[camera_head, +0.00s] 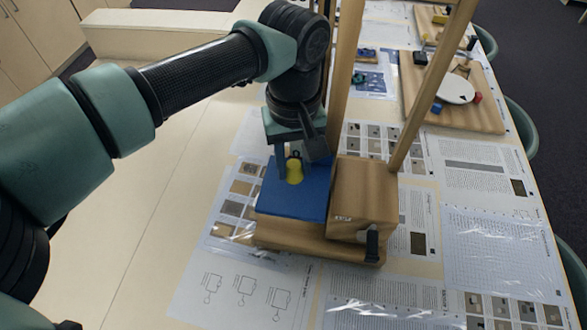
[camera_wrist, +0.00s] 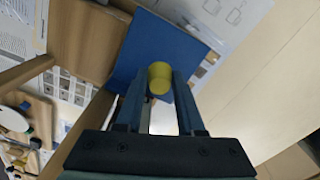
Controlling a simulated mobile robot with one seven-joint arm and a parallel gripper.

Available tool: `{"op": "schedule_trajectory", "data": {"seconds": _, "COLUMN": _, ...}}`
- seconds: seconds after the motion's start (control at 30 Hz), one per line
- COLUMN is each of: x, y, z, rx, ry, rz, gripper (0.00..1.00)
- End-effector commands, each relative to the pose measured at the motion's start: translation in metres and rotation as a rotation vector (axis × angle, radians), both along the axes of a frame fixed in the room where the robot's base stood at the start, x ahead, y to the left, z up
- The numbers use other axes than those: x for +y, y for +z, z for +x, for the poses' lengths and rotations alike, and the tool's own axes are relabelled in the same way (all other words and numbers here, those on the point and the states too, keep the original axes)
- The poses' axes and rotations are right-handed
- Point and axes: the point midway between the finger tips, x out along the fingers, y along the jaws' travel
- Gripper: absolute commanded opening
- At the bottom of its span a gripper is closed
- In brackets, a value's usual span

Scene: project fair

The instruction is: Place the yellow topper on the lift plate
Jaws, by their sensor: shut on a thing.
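The yellow topper (camera_head: 294,171) is a small rounded yellow piece. It is between the fingers of my gripper (camera_head: 294,168), which is shut on it; the wrist view shows the topper (camera_wrist: 160,78) at the fingertips of the gripper (camera_wrist: 158,88). The lift plate (camera_head: 300,202) is a flat blue square on a wooden base, and it also shows in the wrist view (camera_wrist: 150,45). The topper is over the back part of the plate. I cannot tell whether its underside touches the plate. The fingers hide part of its sides.
A wooden box (camera_head: 364,195) with a dark crank handle (camera_head: 370,246) stands right of the plate. Wooden posts (camera_head: 345,75) rise close behind my gripper. Printed sheets (camera_head: 480,190) cover the table. Another wooden board (camera_head: 440,85) with a white disc (camera_head: 455,90) lies at the back right.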

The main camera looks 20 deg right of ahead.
Motion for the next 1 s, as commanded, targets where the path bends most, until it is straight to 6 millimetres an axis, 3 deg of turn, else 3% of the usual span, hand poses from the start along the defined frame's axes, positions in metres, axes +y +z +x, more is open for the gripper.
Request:
{"op": "schedule_trajectory", "data": {"seconds": 0.23, "x": 0.000, "y": -0.031, "z": -0.001, "rx": 0.003, "ry": 0.000, "rz": 0.000, "gripper": 0.00}}
{"op": "schedule_trajectory", "data": {"seconds": 0.57, "x": 0.000, "y": -0.037, "z": 0.000, "rx": 0.000, "ry": 0.000, "rz": 0.001, "gripper": 0.00}}
{"op": "schedule_trajectory", "data": {"seconds": 0.6, "x": 0.000, "y": -0.036, "z": 0.000, "rx": 0.000, "ry": 0.000, "rz": 0.001, "gripper": 0.43}}
{"op": "schedule_trajectory", "data": {"seconds": 0.73, "x": 0.000, "y": -0.036, "z": 0.000, "rx": 0.000, "ry": 0.000, "rz": 0.001, "gripper": 0.66}}
{"op": "schedule_trajectory", "data": {"seconds": 1.0, "x": 0.000, "y": -0.035, "z": 0.000, "rx": 0.000, "ry": 0.000, "rz": 0.000, "gripper": 0.68}}
